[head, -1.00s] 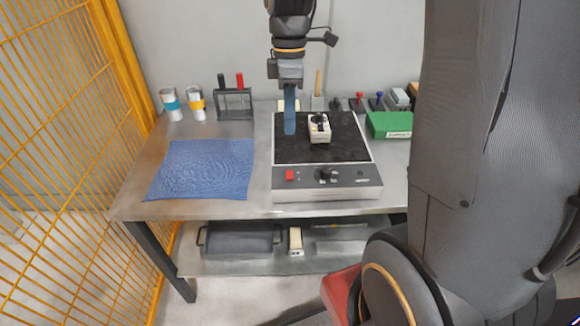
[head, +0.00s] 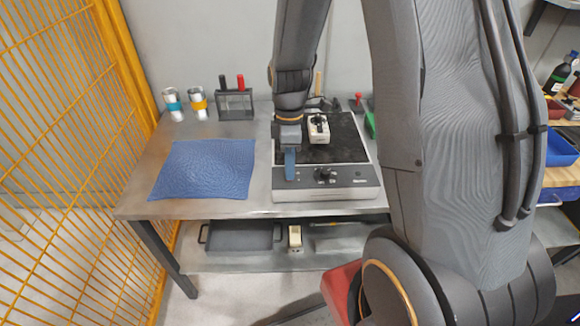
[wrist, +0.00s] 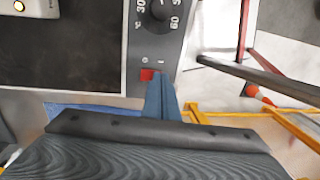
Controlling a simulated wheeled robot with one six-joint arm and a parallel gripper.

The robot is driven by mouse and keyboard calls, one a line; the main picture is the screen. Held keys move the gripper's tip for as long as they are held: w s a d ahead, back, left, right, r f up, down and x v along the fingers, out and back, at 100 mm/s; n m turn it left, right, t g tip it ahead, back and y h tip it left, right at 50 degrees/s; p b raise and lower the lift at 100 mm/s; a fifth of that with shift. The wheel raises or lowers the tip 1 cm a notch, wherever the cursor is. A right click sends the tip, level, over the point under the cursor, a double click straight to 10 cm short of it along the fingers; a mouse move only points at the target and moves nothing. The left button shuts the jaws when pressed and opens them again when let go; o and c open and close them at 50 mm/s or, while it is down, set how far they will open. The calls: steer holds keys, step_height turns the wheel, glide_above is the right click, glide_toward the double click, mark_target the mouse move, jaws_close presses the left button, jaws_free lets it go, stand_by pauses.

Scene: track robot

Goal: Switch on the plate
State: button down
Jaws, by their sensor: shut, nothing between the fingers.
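The hot plate (head: 335,151) stands on the steel table, with a dark top and a grey front panel carrying a black dial (head: 324,174). A red switch (wrist: 147,75) shows on the panel in the wrist view, beside the 0/I marks. In the head view the switch is hidden behind my gripper (head: 290,166). My gripper is shut and empty, its blue fingers pointing down over the left part of the panel. In the wrist view the fingertips (wrist: 160,78) are right at the switch's edge; I cannot tell whether they touch it.
A white device (head: 318,130) sits on the plate's dark top. A blue cloth (head: 205,169) lies to the left on the table. Two cups and a rack (head: 235,104) stand behind it. A yellow mesh fence (head: 60,150) bounds the left side.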

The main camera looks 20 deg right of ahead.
steer(key=shift+f, duration=0.1)
steer(key=shift+s+f, duration=0.15)
stand_by(0.3)
steer(key=shift+w+d+r, duration=0.1)
steer(key=shift+w+d, duration=0.05)
steer(key=shift+w, duration=0.3)
steer(key=shift+w+d+r, duration=0.1)
steer(key=shift+w, duration=0.35)
steer(key=shift+s+r+p, duration=0.1)
steer(key=shift+r+p, duration=0.4)
steer(key=shift+p, duration=0.05)
step_height(320, 180, up, 13)
steer(key=s, duration=0.1)
steer(key=shift+s+a, duration=0.15)
steer(key=shift+a, duration=0.1)
